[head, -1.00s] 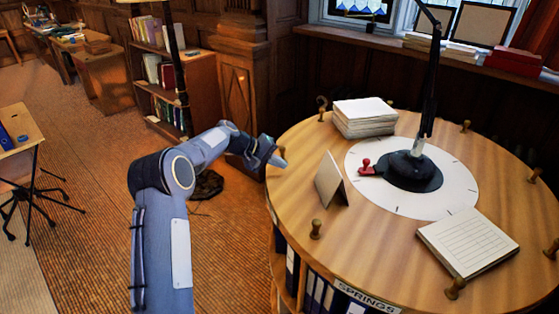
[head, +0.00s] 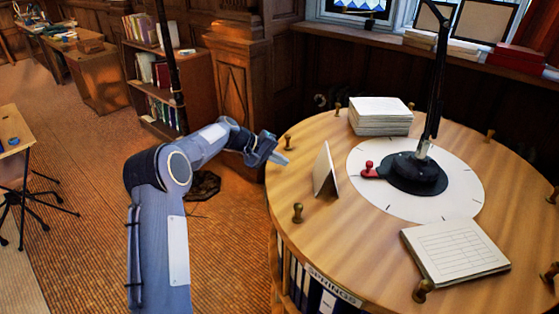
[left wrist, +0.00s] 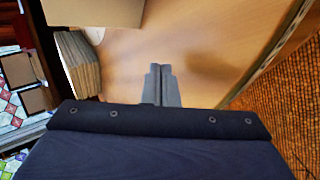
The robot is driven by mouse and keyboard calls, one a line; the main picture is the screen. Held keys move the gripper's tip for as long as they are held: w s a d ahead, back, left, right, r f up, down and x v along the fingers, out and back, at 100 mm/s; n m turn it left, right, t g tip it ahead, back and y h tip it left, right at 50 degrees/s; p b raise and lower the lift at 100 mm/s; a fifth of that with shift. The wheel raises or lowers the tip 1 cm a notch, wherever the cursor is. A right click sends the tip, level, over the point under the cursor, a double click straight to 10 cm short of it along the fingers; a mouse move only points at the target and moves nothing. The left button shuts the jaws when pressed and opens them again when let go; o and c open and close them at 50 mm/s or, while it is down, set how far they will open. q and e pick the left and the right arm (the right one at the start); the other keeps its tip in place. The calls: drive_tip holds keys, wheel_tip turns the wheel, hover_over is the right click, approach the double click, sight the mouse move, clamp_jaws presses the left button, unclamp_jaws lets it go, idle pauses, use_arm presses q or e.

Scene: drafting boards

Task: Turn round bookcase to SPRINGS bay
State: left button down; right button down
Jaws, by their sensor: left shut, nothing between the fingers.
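The round bookcase (head: 340,240) has a wooden top with several short pegs around its rim. Its SPRINGS label (head: 333,284) shows at the front left of the rim, above dark binders. One peg (head: 288,142) stands at the left rim, just behind my left gripper (head: 284,158). The gripper is shut and empty at that rim; I cannot tell whether it touches the peg. In the left wrist view the shut fingers (left wrist: 163,82) are over the wooden top. A red-knobbed piece (head: 370,171) sits on the pale centre disc (head: 440,205). My right gripper is out of view.
On the top are a paper stack (head: 381,116), a folded card (head: 325,171), a lined pad (head: 455,251) and a black lamp (head: 415,170). A small bookshelf (head: 172,85) stands behind.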

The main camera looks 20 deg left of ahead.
use_arm(q)
drive_tip(key=shift+w+a+f, duration=0.1)
drive_tip(key=shift+a+f, duration=0.05)
drive_tip(key=shift+s+r, duration=0.5)
drive_tip(key=shift+s, duration=0.05)
wheel_tip(320, 180, up, 8)
drive_tip(key=p, duration=0.5)
drive_tip(key=shift+d, duration=0.2)
